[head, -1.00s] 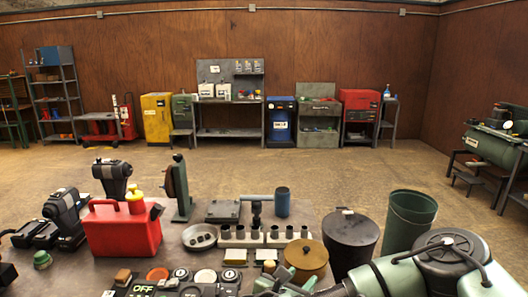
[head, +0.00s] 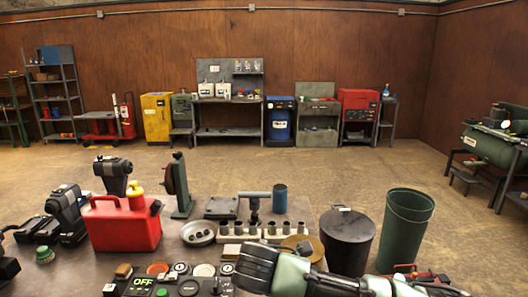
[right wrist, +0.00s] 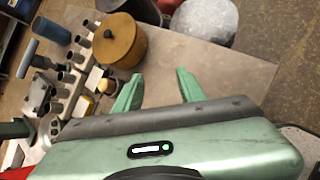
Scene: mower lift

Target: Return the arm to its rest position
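My right arm (head: 292,274) comes in at the lower right of the head view, green and black. Its black ribbed part hangs over the front of the bench and covers part of the brown-gold pot (head: 309,246). My right gripper (right wrist: 157,93) shows in the right wrist view with two green fingers spread apart and nothing between them. The fingers are over or beside the bench top, close to the gold pot (right wrist: 120,42). I cannot make out the fingertips in the head view. My left gripper is not in view.
A dark drum (head: 346,240) and a green bin (head: 405,229) stand to the right. The floor behind is clear.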

